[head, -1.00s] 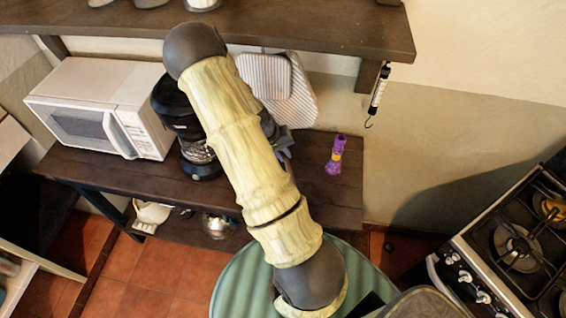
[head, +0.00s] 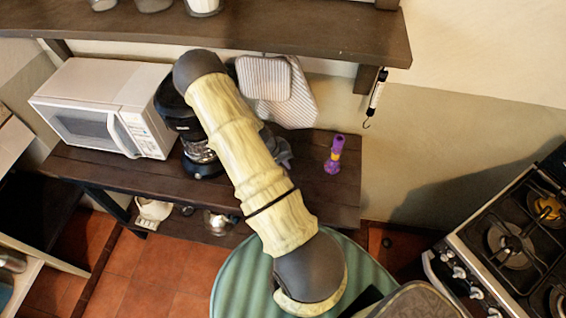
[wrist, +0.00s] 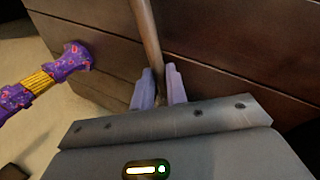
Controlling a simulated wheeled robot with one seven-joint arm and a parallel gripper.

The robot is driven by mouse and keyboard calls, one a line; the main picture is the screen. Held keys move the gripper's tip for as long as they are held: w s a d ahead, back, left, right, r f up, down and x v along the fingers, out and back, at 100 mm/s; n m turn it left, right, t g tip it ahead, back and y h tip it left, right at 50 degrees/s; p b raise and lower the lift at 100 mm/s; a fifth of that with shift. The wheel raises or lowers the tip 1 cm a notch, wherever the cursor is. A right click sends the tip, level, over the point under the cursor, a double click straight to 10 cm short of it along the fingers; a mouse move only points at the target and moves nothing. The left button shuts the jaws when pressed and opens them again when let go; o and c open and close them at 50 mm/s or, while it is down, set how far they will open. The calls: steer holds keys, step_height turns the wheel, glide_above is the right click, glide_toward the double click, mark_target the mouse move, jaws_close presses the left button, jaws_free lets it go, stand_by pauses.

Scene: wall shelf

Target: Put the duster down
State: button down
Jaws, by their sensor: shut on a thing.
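My gripper (wrist: 159,72) is shut on a thin brown wooden stick, which I take to be the duster's handle (wrist: 147,30). The handle runs up from between the pale fingers and out of the top of the wrist view. The duster's head is not seen. Dark planks of the wooden counter (wrist: 220,65) lie behind the handle; I cannot tell whether the duster touches them. In the head view my arm covers the duster, and only a dark grey part of my gripper (head: 279,152) shows over the counter (head: 318,190).
A black coffee maker (head: 200,155) and a white microwave (head: 100,105) stand left. Striped mitts (head: 280,90) hang behind, under the upper shelf (head: 300,35).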

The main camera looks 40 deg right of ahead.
steer(key=shift+f, duration=0.15)
steer(key=c, duration=1.4)
jaws_free()
steer(key=b+v, duration=0.3)
steer(key=v, duration=0.9)
steer(key=shift+b, duration=0.4)
